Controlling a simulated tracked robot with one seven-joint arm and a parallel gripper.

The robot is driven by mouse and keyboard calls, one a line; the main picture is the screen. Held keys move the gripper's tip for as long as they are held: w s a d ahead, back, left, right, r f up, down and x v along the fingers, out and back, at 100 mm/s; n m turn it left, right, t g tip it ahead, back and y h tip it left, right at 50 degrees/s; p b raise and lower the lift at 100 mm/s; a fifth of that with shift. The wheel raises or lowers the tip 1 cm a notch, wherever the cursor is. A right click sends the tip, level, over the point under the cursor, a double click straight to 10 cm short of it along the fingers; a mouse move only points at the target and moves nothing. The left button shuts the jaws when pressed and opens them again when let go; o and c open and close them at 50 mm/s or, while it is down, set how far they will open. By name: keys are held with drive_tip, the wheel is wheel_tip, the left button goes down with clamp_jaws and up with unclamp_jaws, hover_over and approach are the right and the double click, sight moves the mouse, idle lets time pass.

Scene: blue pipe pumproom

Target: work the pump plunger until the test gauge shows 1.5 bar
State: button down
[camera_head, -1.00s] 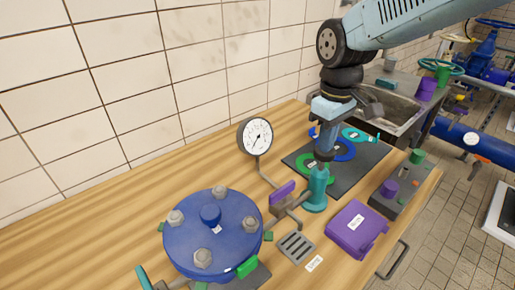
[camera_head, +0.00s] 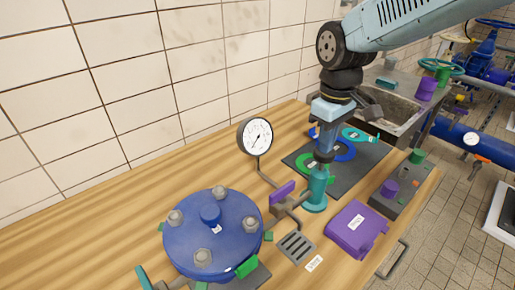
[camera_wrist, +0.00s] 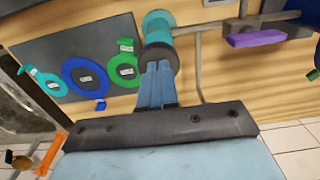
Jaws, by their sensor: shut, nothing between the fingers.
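The teal pump (camera_head: 316,188) stands upright on the wooden bench, joined by a grey pipe to the test gauge (camera_head: 256,136). The gauge has a white dial and a dark needle pointing to the lower left; its numbers are too small to read. My gripper (camera_head: 323,158) points down at the top of the pump, with its fingers shut and empty. In the wrist view the blue fingers (camera_wrist: 157,88) end at the teal pump body (camera_wrist: 158,45). The fingers hide the plunger top, and I cannot tell whether they touch it.
A blue bolted flange vessel (camera_head: 212,235) stands at front left. A purple valve handle (camera_head: 283,192) sits between vessel and pump. A purple box (camera_head: 356,228) lies right of the pump. A dark mat (camera_head: 357,170) with coloured rings lies behind. The bench's left part is clear.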

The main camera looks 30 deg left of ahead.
drive_tip(key=shift+f, duration=0.8)
idle(2.6)
drive_tip(key=shift+r, duration=0.1)
idle(0.7)
drive_tip(key=shift+r, duration=3.95)
drive_tip(key=shift+w+f+m, duration=0.1)
drive_tip(key=shift+f+m, duration=0.4)
drive_tip(key=shift+m, duration=0.5)
drive_tip(key=shift+s+f+m, duration=0.1)
drive_tip(key=shift+f+m, duration=0.4)
drive_tip(key=shift+m, duration=0.5)
drive_tip(key=shift+w+f+m, duration=0.1)
drive_tip(key=shift+f+m, duration=0.4)
drive_tip(key=shift+m, duration=0.5)
